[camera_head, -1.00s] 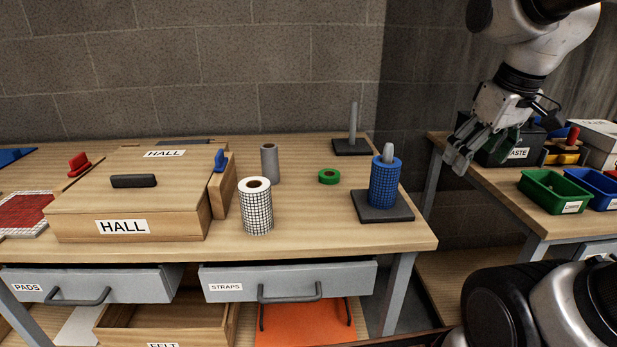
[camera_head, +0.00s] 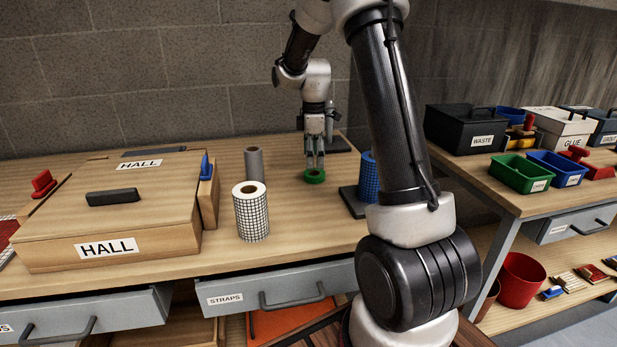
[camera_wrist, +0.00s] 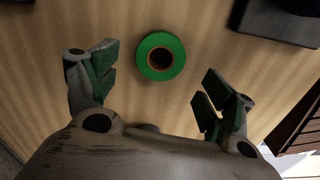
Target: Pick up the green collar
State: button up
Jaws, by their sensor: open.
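The green collar (camera_head: 315,177) is a small flat ring lying on the wooden bench top. In the wrist view the green collar (camera_wrist: 160,56) shows its dark open middle and lies ahead of my fingers, roughly midway between their lines. My gripper (camera_head: 315,166) points down just over the collar in the head view. In the wrist view my gripper (camera_wrist: 160,85) has its fingers spread wide, with nothing between them. I cannot tell the exact height left between the fingertips and the bench.
A grid-patterned white roll (camera_head: 251,213) and a grey roll (camera_head: 252,163) stand left of the collar. A blue roll (camera_head: 369,180) stands to its right, partly behind my arm. The HALL box (camera_head: 60,215) fills the bench's left. Bare bench lies in front of the collar.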

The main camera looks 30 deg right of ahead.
notch_tip(320, 180, down, 5)
jog(key=shift+f, duration=0.1)
jog(key=c, duration=1.1)
